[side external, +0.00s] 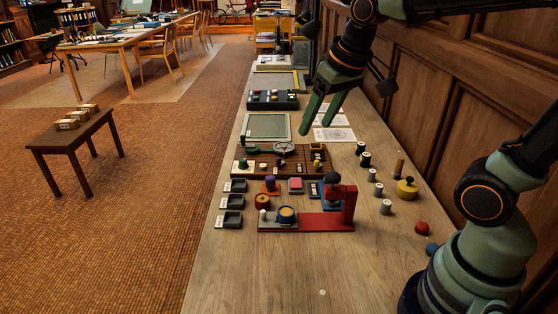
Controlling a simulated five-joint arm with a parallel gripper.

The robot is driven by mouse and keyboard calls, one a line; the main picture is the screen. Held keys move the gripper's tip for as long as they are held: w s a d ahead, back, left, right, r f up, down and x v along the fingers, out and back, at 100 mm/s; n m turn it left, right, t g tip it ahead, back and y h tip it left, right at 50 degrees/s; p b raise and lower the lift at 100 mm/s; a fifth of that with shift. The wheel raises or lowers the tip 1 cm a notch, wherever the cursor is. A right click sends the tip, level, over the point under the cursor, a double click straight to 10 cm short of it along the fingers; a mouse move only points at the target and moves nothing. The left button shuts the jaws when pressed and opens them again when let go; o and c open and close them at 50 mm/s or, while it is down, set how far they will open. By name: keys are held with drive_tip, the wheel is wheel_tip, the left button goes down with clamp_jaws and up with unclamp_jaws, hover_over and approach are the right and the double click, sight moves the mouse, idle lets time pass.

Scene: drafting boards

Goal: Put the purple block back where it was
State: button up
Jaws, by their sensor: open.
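A small purple piece (271,184), which looks like the purple block, stands on an orange-red base (272,191) near the middle of the long table. It is too small to tell its exact shape. My gripper (315,129) is open with its two green fingers pointing down. Nothing shows between the fingers. It hangs above the table, higher in the picture and to the right of the purple piece, well apart from it.
Dark trays (234,201) line the left edge. A wooden board (278,160) with small parts lies behind. Spools, a yellow pot (407,188) and a red ball (422,229) are at right. The table's near end is mostly clear.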

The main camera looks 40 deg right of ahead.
drive_tip(key=shift+n+t, duration=0.6)
drive_tip(key=s, duration=0.1)
drive_tip(key=s+f, duration=0.1)
drive_tip(key=s, duration=0.3)
drive_tip(key=shift+s+a+f, duration=0.2)
drive_tip(key=shift+a+f, duration=0.1)
drive_tip(key=shift+f, duration=0.05)
idle(0.4)
